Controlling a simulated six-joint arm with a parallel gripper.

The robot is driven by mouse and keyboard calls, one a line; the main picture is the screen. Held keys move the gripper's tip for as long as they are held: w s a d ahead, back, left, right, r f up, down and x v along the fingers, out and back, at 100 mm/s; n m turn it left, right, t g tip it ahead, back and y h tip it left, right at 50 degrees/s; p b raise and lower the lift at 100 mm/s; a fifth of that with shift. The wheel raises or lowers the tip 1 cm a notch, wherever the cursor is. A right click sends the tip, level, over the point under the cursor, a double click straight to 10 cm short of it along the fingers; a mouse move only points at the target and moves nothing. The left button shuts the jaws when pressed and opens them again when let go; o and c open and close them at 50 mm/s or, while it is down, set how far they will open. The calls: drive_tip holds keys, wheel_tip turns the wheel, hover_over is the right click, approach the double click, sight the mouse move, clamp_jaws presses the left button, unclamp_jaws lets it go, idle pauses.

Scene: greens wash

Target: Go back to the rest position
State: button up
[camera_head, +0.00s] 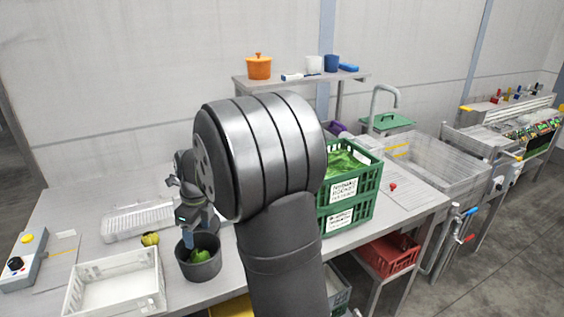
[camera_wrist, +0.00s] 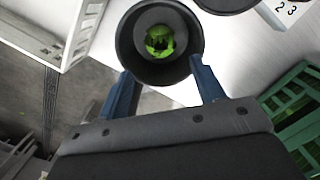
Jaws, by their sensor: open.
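My gripper (camera_wrist: 165,88) is open, with its two blue fingers spread apart in the wrist view. A dark grey pot (camera_wrist: 126,45) with something green (camera_wrist: 160,41) inside lies just beyond the fingertips. Nothing shows held between the fingers. In the head view, my gripper (camera_head: 190,236) is above the rim of the dark pot (camera_head: 201,269), and the green thing (camera_head: 199,256) shows in the pot. My own arm hides much of the middle of the table.
A white crate (camera_head: 72,299) stands left of the pot, and a yellow-green item (camera_head: 150,239) lies behind it. Green crates (camera_head: 348,214) of leaves stand right of my arm. A control box (camera_head: 22,257) is at far left. A shelf (camera_head: 300,80) runs along the back.

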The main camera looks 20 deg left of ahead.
sight(198, 251)
drive_tip(key=f, duration=0.3)
drive_tip(key=a+f, duration=0.1)
drive_tip(key=f, duration=0.7)
drive_tip(key=shift+s+a+f, duration=0.1)
drive_tip(key=shift+a+f, duration=0.05)
drive_tip(key=shift+f, duration=0.05)
wheel_tip(198, 251, up, 3)
drive_tip(key=shift+f, duration=0.15)
drive_tip(key=shift+r, duration=0.55)
drive_tip(key=shift+f, duration=0.1)
